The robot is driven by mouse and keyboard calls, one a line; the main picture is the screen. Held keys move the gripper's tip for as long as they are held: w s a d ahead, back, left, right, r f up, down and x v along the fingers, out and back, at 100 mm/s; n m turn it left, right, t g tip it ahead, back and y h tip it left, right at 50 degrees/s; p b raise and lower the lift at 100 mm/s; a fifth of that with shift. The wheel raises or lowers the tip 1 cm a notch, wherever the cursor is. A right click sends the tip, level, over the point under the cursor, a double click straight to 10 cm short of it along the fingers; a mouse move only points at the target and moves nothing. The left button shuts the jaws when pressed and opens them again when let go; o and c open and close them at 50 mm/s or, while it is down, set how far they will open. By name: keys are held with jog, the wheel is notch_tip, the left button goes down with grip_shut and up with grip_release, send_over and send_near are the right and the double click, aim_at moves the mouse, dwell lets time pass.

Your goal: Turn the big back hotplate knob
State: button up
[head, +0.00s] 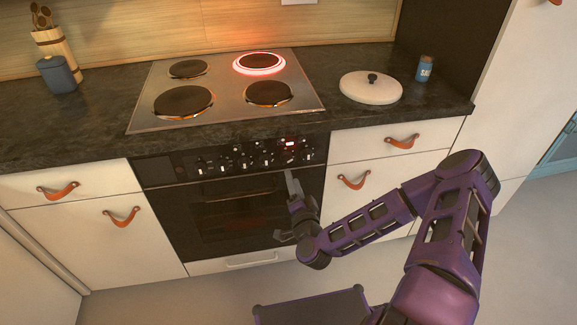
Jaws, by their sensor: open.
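The stove's control panel (240,157) is a dark strip above the oven door, with several small knobs and pale marks. A small red light (291,141) shows near its right end. I cannot tell which knob belongs to the big back hotplate. The back right hotplate (259,62) has a bright red glowing ring; the back left hotplate (188,68) is dark. My gripper (290,205) is open and appears empty, in front of the oven's right side, below the knobs. One finger points up toward the panel's right part; I cannot tell whether it touches anything.
The oven door (235,212) with its bar handle lies below the panel. White drawers with leather pulls (353,181) flank it. On the counter stand a white round lidded dish (371,88), a blue shaker (425,68), a blue jar (57,74) and a utensil holder (56,45).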

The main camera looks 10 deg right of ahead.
aim_at(287, 162)
jog(key=w, duration=0.7)
grip_shut()
